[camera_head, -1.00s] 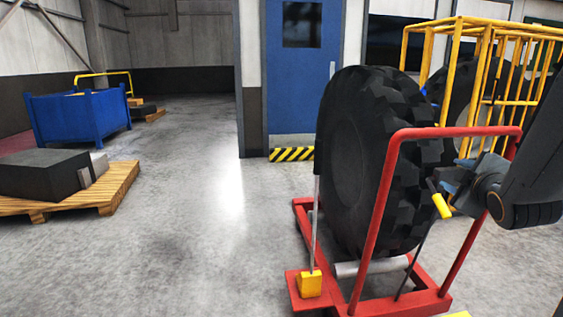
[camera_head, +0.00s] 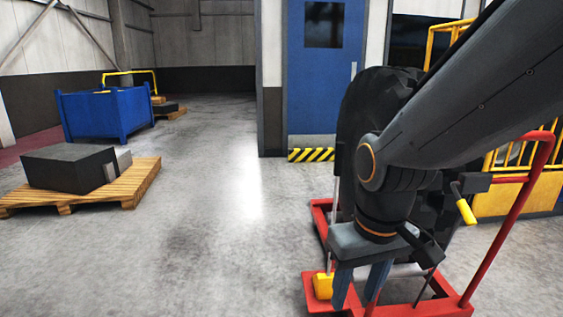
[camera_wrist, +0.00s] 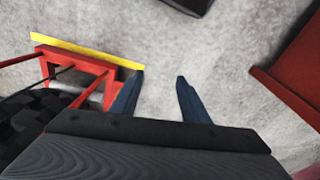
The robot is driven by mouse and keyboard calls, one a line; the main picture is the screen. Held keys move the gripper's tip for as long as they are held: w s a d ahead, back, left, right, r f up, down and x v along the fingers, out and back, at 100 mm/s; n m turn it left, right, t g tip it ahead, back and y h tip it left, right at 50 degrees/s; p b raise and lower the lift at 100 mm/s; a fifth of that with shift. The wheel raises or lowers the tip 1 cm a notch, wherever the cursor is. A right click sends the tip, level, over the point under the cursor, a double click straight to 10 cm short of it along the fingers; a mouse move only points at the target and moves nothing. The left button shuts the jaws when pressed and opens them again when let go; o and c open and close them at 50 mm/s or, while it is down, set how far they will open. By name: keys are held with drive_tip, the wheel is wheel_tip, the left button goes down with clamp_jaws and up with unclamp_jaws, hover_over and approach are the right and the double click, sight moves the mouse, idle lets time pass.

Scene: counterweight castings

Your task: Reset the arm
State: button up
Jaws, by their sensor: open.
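My gripper (camera_head: 360,288) hangs from my arm on the right side of the head view, pointing down in front of the red wheeled frame. Its two blue-grey fingers are spread apart with nothing between them. In the wrist view my gripper (camera_wrist: 156,82) also shows open and empty over bare grey floor. My arm hides much of the big black tyre (camera_head: 365,100) and part of the red frame (camera_head: 510,240) that carries it.
A yellow cage (camera_head: 515,200) stands at the right behind the frame. A wooden pallet (camera_head: 140,180) with a dark casting (camera_head: 65,168) lies at left, a blue bin (camera_head: 105,115) behind it. The middle floor is clear. The wrist view shows a red edge (camera_wrist: 295,75) at right.

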drive_tip(key=s+a+g, duration=0.2)
drive_tip(key=s, duration=0.3)
drive_tip(key=d+r+m+p, duration=0.3)
drive_tip(key=d+r+p, duration=0.5)
drive_tip(key=p, duration=0.8)
drive_tip(key=shift+w+d+r+h+p, duration=0.25)
drive_tip(key=shift+w+r+h+p, duration=0.05)
drive_tip(key=shift+r, duration=0.35)
